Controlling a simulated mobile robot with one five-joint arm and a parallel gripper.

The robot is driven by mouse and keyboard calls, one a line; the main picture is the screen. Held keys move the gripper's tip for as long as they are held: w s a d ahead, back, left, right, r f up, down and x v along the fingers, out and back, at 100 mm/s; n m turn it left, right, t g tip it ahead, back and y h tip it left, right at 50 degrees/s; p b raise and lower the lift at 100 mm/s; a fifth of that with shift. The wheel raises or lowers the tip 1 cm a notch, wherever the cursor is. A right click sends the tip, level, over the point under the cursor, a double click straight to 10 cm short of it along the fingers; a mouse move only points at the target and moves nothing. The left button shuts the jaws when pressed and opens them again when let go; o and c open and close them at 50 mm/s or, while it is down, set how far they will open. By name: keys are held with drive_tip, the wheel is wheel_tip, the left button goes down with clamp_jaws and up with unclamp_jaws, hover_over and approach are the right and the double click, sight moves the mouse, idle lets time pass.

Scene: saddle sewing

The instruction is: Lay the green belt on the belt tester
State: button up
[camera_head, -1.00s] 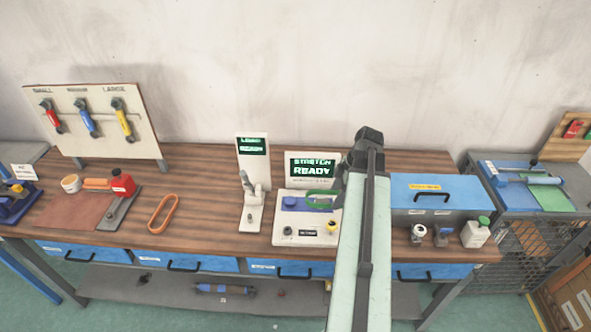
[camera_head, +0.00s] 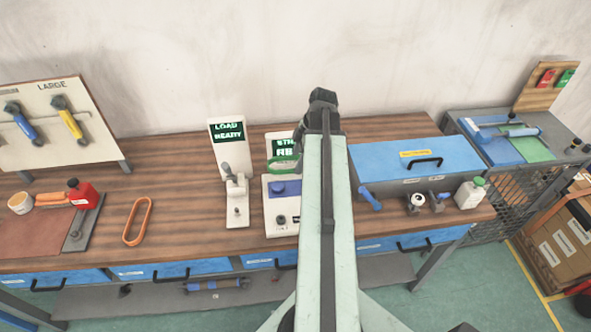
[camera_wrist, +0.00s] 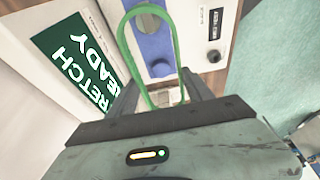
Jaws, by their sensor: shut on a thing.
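The green belt (camera_head: 284,166) is a thin loop, held in the air in front of the belt tester's screen. In the wrist view the belt (camera_wrist: 124,45) stretches out from my gripper (camera_wrist: 165,97), which is shut on its near end. The white belt tester (camera_head: 270,220) carries a blue block (camera_head: 285,188) and a screen reading STRETCH READY, partly hidden by my arm. In the wrist view the belt overlaps the blue block (camera_wrist: 152,45); I cannot tell the height between them. The fingers are hidden in the head view.
A white LOAD READY device (camera_head: 237,210) stands just left of the tester. An orange belt (camera_head: 138,222) lies further left on the wooden bench. A blue toolbox (camera_head: 400,163) stands to the right, with small parts and a bottle (camera_head: 470,193) in front.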

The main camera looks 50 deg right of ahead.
sight(294, 188)
drive_tip(key=x, duration=0.1)
drive_tip(key=b+x, duration=0.2)
drive_tip(key=x, duration=0.1)
drive_tip(key=shift+d, duration=0.35)
drive_tip(key=shift+s+d, duration=0.1)
drive_tip(key=shift+s, duration=0.05)
wheel_tip(294, 188, down, 4)
drive_tip(key=b, duration=0.4)
drive_tip(key=shift+f+b, duration=2.2)
drive_tip(key=shift+b, duration=0.25)
drive_tip(key=o, duration=1.5)
drive_tip(key=shift+r, duration=0.15)
